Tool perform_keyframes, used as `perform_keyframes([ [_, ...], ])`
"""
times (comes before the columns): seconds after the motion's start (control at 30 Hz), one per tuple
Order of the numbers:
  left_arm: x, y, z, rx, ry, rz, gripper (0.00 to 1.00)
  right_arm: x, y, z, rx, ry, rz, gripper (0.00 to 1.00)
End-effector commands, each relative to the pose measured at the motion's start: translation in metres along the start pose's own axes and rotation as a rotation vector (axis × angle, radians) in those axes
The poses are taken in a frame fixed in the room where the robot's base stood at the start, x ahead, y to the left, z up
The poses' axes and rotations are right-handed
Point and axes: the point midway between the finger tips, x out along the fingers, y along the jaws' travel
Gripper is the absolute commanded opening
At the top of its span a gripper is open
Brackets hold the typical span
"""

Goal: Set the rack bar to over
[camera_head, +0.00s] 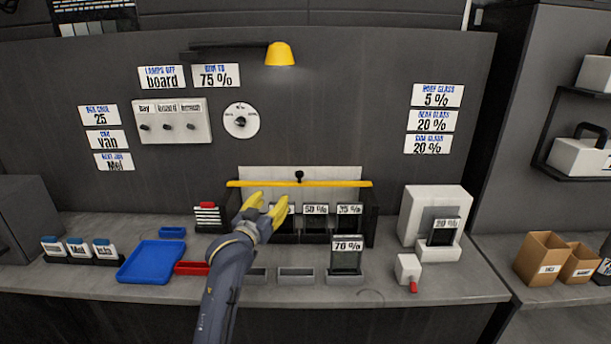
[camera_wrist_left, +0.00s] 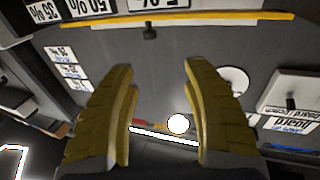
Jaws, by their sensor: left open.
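The rack bar (camera_head: 330,184) is a long yellow bar lying level across the top of the rack of tint samples, below a black knob (camera_head: 299,175) on a white back plate. My left gripper (camera_head: 266,208) is open and empty, just below the bar's left half and in front of the rack; part of the rack is hidden behind it. In the left wrist view, the yellow bar (camera_wrist_left: 190,19) and the black knob (camera_wrist_left: 150,32) show beyond the spread fingers (camera_wrist_left: 159,75). I cannot tell whether the fingers touch the bar. My right gripper is not in view.
The rack holds dark samples labelled 50 % (camera_head: 315,222) and 35 %. A 70 % sample (camera_head: 346,257) stands in front of it. A blue tray (camera_head: 152,262) and red tray (camera_head: 192,268) lie left, a white device (camera_head: 440,205) stands right. A yellow lamp (camera_head: 280,54) hangs above.

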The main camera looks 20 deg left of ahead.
Motion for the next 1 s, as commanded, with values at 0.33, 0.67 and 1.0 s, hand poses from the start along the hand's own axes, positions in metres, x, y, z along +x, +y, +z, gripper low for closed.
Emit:
perform_keyframes([
  [0.33, 0.017, 0.016, -0.004, -0.004, -0.042, 0.006, 0.49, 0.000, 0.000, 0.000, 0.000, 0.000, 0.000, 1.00],
  [0.67, 0.072, 0.017, -0.002, -0.003, -0.042, 0.007, 0.49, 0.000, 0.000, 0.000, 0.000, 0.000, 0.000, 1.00],
  [1.0, 0.127, 0.017, 0.000, -0.003, -0.041, 0.007, 0.49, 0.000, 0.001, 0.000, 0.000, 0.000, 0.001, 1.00],
])
